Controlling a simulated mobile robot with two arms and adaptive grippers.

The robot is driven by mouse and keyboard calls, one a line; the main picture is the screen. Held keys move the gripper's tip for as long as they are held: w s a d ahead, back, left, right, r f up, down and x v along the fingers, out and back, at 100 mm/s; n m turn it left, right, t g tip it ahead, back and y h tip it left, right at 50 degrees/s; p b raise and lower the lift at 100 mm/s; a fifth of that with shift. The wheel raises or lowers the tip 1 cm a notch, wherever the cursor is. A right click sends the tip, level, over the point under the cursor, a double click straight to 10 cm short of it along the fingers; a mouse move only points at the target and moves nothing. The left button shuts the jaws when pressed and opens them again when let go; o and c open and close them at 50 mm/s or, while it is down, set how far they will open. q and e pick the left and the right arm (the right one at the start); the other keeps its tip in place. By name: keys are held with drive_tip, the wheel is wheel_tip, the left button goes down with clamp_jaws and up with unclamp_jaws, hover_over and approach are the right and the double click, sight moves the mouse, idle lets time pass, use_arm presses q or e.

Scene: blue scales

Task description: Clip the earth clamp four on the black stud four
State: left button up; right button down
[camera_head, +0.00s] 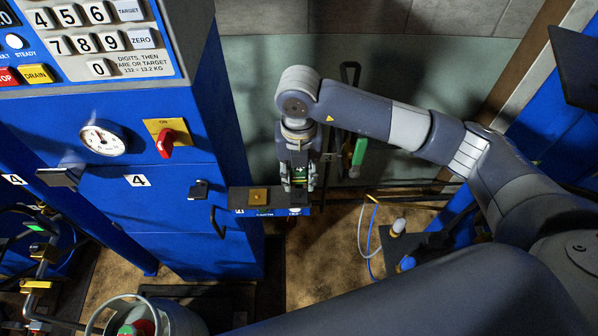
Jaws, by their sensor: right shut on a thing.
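My right gripper (299,185) points down at the right end of a small dark shelf (236,198) beside the blue cabinet. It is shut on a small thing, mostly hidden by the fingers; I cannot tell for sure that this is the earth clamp. A white 4 label (137,180) is on the cabinet front, with a black block (199,189) to its right. Another 4 label (13,179) is at the far left, near a dark block (60,177). I cannot tell which part is black stud four. My left gripper is not in view.
The cabinet carries a keypad (85,42), a round gauge (103,139) and a red knob (166,142). A yellow square (258,196) sits on the shelf, left of the gripper. A green-handled thing (359,156) hangs behind. A cylinder (150,318) stands at bottom left.

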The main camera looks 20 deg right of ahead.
sight(299, 193)
wheel_tip(299, 193, down, 2)
drive_tip(key=shift+f+b, duration=0.1)
drive_tip(key=shift+b, duration=0.35)
drive_tip(key=shift+f+b, duration=0.4)
drive_tip(key=shift+f, duration=0.4)
use_arm(q)
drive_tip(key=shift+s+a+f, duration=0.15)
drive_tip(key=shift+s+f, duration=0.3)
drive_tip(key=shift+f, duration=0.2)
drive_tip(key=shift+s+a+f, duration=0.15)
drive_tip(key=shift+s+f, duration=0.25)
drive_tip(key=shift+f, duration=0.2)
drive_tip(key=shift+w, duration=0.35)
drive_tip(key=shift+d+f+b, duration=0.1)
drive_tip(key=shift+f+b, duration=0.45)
drive_tip(key=shift+b, duration=0.1)
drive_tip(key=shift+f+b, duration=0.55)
use_arm(e)
drive_tip(key=shift+f, duration=0.6)
drive_tip(key=c, duration=1.1)
unclamp_jaws()
